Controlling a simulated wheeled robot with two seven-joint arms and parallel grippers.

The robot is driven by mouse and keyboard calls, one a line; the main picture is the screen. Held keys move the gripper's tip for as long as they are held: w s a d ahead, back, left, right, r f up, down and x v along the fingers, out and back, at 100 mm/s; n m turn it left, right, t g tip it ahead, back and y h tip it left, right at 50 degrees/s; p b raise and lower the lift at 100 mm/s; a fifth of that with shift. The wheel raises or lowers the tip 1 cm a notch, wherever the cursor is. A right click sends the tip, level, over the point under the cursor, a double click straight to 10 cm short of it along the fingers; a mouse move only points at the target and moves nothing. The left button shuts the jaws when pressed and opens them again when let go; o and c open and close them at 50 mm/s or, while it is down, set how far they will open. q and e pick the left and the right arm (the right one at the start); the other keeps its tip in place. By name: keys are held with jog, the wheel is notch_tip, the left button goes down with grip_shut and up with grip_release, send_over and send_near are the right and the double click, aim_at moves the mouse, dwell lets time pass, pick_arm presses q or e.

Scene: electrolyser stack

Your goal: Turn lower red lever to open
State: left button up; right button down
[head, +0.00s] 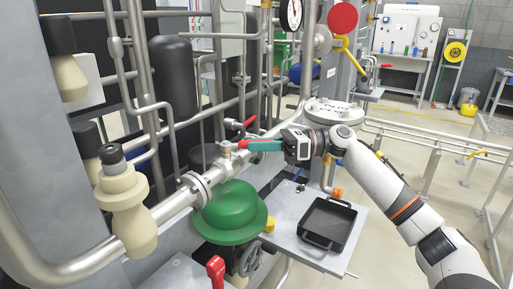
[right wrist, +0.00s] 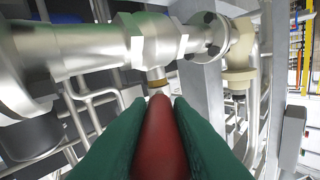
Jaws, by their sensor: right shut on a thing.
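A red lever (right wrist: 160,140) runs from a small stem on a steel valve body (right wrist: 155,42) in the right wrist view. My right gripper (right wrist: 160,103), with green fingers, is shut on this lever, one finger on each side. In the head view my right gripper (head: 243,145) reaches in from the right, and a strip of the red lever (head: 262,141) shows along the fingers. The valve (head: 228,151) sits on the slanting steel pipe, just left of the fingertips. My left gripper is not in view.
Another red-handled lever (head: 249,122) is just above, and a red handle (head: 216,270) stands at the bottom. A green dome (head: 230,208) lies below the pipe. A black tray (head: 327,224) rests on a grey shelf at right. Pipes crowd the left; open floor lies right.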

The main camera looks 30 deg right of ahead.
jog(key=c, duration=1.3)
grip_release()
jog(key=b+v, duration=0.2)
jog(key=v, duration=0.5)
jog(key=shift+d, duration=0.25)
